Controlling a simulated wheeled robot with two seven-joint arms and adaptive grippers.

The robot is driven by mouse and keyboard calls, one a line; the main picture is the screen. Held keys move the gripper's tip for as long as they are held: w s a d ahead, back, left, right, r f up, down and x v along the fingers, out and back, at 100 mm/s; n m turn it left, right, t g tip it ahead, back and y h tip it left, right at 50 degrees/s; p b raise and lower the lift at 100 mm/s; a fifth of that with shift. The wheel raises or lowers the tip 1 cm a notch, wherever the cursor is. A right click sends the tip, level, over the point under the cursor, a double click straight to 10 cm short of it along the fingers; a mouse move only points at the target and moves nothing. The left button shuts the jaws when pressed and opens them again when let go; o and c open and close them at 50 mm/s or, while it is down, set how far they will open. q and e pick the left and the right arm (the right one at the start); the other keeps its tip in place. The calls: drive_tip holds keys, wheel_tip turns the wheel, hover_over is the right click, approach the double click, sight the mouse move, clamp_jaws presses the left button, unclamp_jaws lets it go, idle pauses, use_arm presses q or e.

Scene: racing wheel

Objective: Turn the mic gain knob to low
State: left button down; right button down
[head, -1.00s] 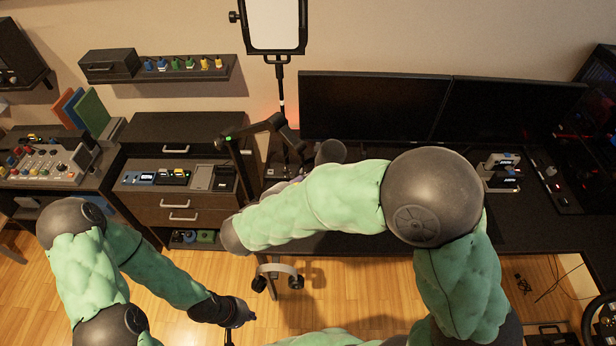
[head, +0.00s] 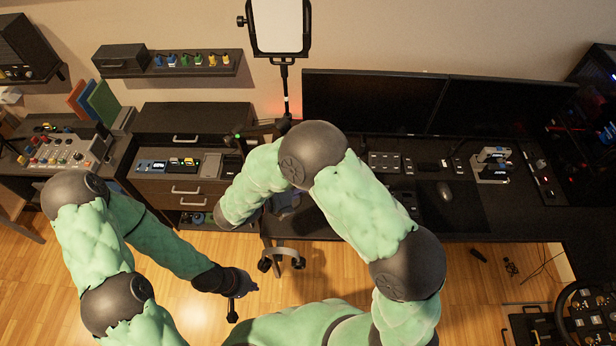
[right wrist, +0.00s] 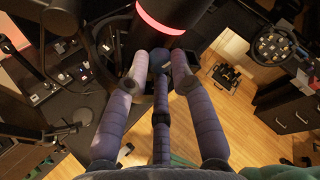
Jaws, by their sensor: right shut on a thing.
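In the right wrist view, a dark cylinder with a glowing red ring (right wrist: 165,18), which looks like the microphone, is at the top centre. My right gripper (right wrist: 161,62) is at its lower end, fingertips close together around something dark. The mic gain knob cannot be made out; the fingertips hide whatever they hold, and its setting does not show. In the head view my right arm covers the microphone's place on the desk. My left gripper (head: 235,292) hangs over the floor at lower left, away from the desk; its fingers are too small to read.
Two monitors (head: 370,103) stand at the back of the desk. A mouse (head: 444,190) and small control panels lie on it. A lit panel on a stand (head: 280,26) rises behind my right arm. A drawer cabinet (head: 185,188) and mixer (head: 68,149) are at left.

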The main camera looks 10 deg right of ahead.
drive_tip(key=shift+w+a+f+n+g+h+p, duration=0.1)
drive_tip(key=shift+n+g+h+p, duration=0.1)
drive_tip(key=shift+n+h+p, duration=0.45)
drive_tip(key=shift+w+n+g+h+p, duration=0.15)
drive_tip(key=shift+n+g+h, duration=0.1)
drive_tip(key=shift+n, duration=0.8)
drive_tip(key=shift+s, duration=0.1)
drive_tip(key=c, duration=1.4)
unclamp_jaws()
drive_tip(key=shift+o, duration=0.2)
drive_tip(key=v, duration=0.7)
drive_tip(key=shift+s+a, duration=0.15)
drive_tip(key=shift+a, duration=0.05)
